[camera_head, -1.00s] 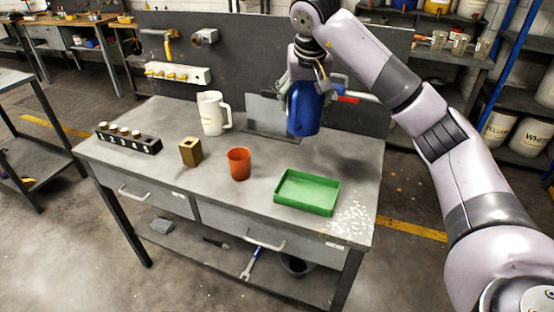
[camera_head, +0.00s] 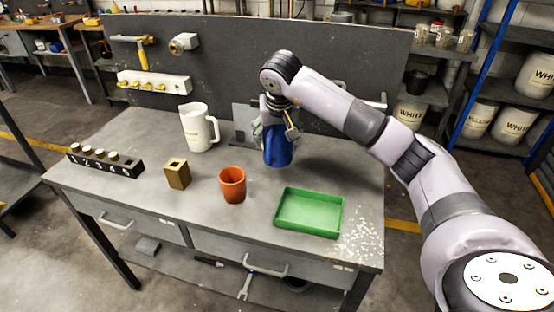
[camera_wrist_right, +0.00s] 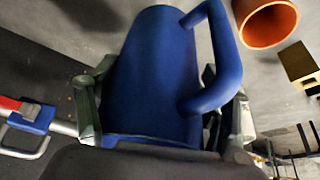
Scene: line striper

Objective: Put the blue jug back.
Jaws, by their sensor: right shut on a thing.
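The blue jug (camera_head: 279,152) is upright over the back middle of the grey bench, right of the white jug (camera_head: 197,129). My right gripper (camera_head: 274,122) is shut on the blue jug from above and behind. I cannot tell whether its base touches the bench top. In the right wrist view the blue jug (camera_wrist_right: 150,75) fills the middle, with its handle to the right and the fingers of my right gripper (camera_wrist_right: 160,118) on both sides. My left gripper is not in view.
An orange cup (camera_head: 232,184), a brass block (camera_head: 177,173) and a black numbered rack (camera_head: 104,161) stand on the bench (camera_head: 130,195). A green tray (camera_head: 309,232) lies front right. A grey panel (camera_head: 240,60) rises behind. Bench space between cup and jug is clear.

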